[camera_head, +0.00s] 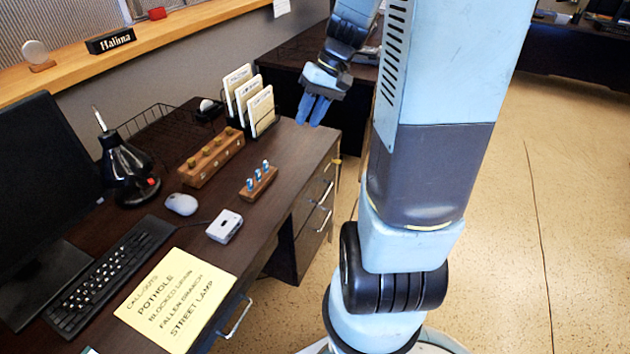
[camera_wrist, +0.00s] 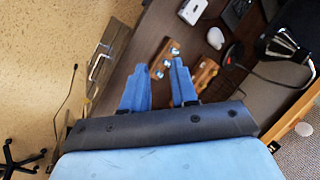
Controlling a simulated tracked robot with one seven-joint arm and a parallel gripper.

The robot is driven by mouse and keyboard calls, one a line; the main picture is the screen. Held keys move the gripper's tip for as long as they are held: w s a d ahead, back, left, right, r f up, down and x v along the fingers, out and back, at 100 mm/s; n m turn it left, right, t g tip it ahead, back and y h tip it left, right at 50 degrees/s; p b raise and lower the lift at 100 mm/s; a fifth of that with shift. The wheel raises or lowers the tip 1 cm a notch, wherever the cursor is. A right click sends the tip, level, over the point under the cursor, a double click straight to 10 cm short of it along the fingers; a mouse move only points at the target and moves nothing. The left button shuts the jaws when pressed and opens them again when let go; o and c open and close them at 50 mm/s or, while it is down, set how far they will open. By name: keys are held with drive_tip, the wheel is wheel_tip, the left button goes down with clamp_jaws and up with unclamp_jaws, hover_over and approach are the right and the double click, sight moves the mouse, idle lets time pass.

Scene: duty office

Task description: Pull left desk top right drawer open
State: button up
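The dark wood desk (camera_head: 290,150) has a stack of drawers at its right end. The top drawer front (camera_head: 318,184) looks closed, and silver handles (camera_head: 326,192) show on the stack. A handle (camera_wrist: 98,62) also shows in the wrist view, left of my fingers; I cannot tell which drawer it belongs to. My gripper (camera_head: 314,110) hangs above the desk's far right corner, apart from the handles. In the wrist view my gripper's blue fingers (camera_wrist: 160,75) stand apart with nothing between them.
Card holders (camera_head: 250,100), a wooden stand with blue-topped items (camera_head: 259,182), a small white box (camera_head: 225,226) and a mouse (camera_head: 181,204) sit on the desktop. Another handle (camera_head: 238,318) is at the front edge. Open floor (camera_head: 560,200) lies right.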

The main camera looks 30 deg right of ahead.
drive_tip(key=w+d+f+m+t+y, duration=0.25)
drive_tip(key=d+f, duration=0.35)
drive_tip(key=f, duration=0.4)
drive_tip(key=w+d+f+m+t+y, duration=0.1)
drive_tip(key=w+d+f+y, duration=0.25)
drive_tip(key=d+f, duration=0.5)
drive_tip(key=m+t+h, duration=0.1)
drive_tip(key=m+t, duration=0.5)
drive_tip(key=t, duration=0.2)
approach(328, 191)
drive_tip(key=x, duration=1)
drive_tip(key=shift+w+f, duration=0.1)
drive_tip(key=shift+f, duration=0.2)
drive_tip(key=shift+c, duration=0.2)
clamp_jaws()
